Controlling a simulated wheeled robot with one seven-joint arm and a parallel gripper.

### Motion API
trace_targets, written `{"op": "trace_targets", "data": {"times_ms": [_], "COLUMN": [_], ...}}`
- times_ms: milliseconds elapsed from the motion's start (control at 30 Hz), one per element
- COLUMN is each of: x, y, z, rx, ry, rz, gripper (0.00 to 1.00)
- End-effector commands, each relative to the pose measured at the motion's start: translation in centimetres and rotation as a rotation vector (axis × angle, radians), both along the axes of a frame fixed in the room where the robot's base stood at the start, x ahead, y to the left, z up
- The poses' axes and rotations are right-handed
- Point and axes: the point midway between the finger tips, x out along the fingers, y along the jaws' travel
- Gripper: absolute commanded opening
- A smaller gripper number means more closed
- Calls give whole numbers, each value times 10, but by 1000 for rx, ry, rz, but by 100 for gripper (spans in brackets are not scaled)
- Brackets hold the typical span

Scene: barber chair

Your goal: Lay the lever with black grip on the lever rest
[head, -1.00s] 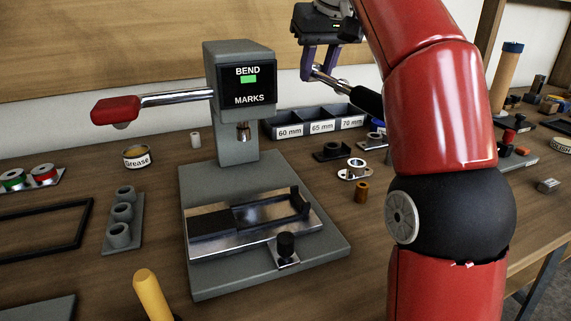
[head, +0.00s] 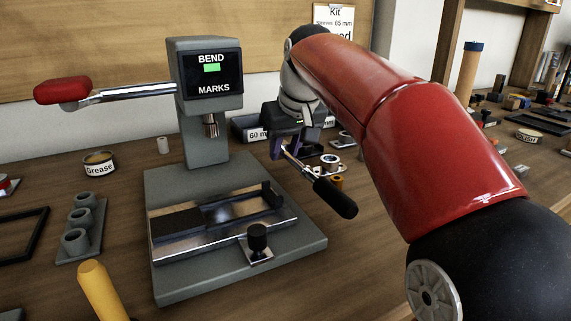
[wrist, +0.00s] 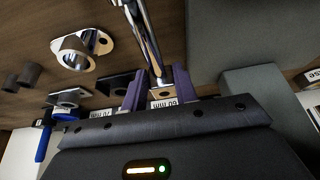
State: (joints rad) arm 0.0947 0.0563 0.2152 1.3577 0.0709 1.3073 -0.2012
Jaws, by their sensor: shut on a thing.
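The lever with black grip (head: 335,198) has a bright metal rod and a black handle. My gripper (head: 282,148) is shut on the rod's far end, to the right of the grey press (head: 205,75). The black handle hangs out towards the front right, tilted downward, above the bench. In the wrist view the rod (wrist: 143,32) runs up from between the purple fingers (wrist: 158,88). I cannot tell for certain which thing is the lever rest.
The press has its own red-handled lever (head: 62,91) at upper left and a base with a black-and-metal fixture (head: 225,222). A grey three-socket block (head: 80,232) and a grease tin (head: 98,164) stand left. Flanged sleeves and labelled bins (head: 245,128) lie behind my gripper.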

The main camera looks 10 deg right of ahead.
Motion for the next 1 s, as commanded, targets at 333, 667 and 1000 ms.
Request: {"op": "trace_targets", "data": {"times_ms": [333, 667, 1000], "x": [0, 0, 0], "y": [0, 0, 0], "z": [-28, -32, -31], "rx": [0, -1, -1], "ry": [-1, 2, 2], "rz": [0, 0, 0], "gripper": [0, 37, 51]}}
